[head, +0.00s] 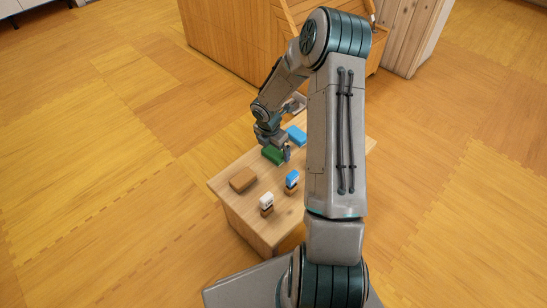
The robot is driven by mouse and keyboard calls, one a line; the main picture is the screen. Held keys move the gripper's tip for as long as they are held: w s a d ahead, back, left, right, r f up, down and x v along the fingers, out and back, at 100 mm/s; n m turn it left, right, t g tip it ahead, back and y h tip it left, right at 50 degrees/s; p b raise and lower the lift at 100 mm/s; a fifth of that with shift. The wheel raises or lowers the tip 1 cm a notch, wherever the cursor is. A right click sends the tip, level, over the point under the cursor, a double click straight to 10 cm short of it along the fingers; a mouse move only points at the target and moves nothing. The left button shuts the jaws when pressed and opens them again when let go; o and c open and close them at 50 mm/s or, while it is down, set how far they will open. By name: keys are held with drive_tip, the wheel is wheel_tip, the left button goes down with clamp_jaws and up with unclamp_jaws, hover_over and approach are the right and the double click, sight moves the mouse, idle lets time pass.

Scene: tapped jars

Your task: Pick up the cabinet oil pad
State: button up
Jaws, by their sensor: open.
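Three flat pads lie on a small wooden table (223,196): a brown pad (243,179) at the left, a green pad (272,155) in the middle and a blue pad (297,135) farther back. No label is readable, so I cannot tell which is the cabinet oil pad. My gripper (284,154) is open and low at the green pad, with a finger beside its right end. The arm hides part of the gripper, and I cannot tell whether it touches the pad.
A small white-topped piece (267,203) and a blue-topped piece (291,181) stand on the table's near part. My arm hides much of the table's right side. A wooden cabinet (225,40) stands behind the table. The floor at left is clear.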

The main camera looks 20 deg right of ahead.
sight(274, 151)
drive_tip(key=f, duration=0.1)
drive_tip(key=f+b, duration=0.1)
drive_tip(key=f, duration=0.1)
drive_tip(key=shift+d, duration=0.2)
drive_tip(key=shift+r, duration=0.1)
drive_tip(key=c, duration=1)
wheel_tip(274, 151, up, 10)
drive_tip(key=p, duration=0.5)
drive_tip(key=shift+o, duration=0.5)
